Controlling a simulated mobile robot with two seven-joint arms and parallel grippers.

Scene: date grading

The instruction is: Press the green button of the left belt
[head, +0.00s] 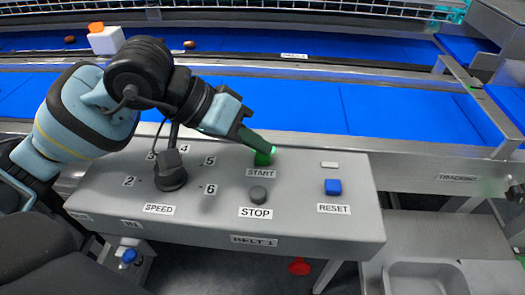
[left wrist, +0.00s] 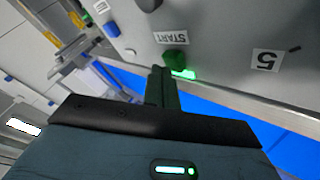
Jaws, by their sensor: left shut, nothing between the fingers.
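The green START button (head: 263,158) stands on the grey control box (head: 318,226), which is labelled BELT 1. My left gripper (head: 268,147) is shut and empty, with its narrow fingertips right at the button and partly over it. In the left wrist view, the shut fingertips (left wrist: 161,72) end close beside the green button (left wrist: 175,58). A bright green glow shows by the button's edge there. I cannot tell whether the fingertips touch the button. My right gripper is not seen.
The grey STOP button (head: 257,194) and blue RESET button (head: 332,186) are nearby on the box. The black speed knob (head: 170,172) stands left, under my arm. Behind runs a blue belt (head: 385,108). A grey tray (head: 425,266) lies at lower right.

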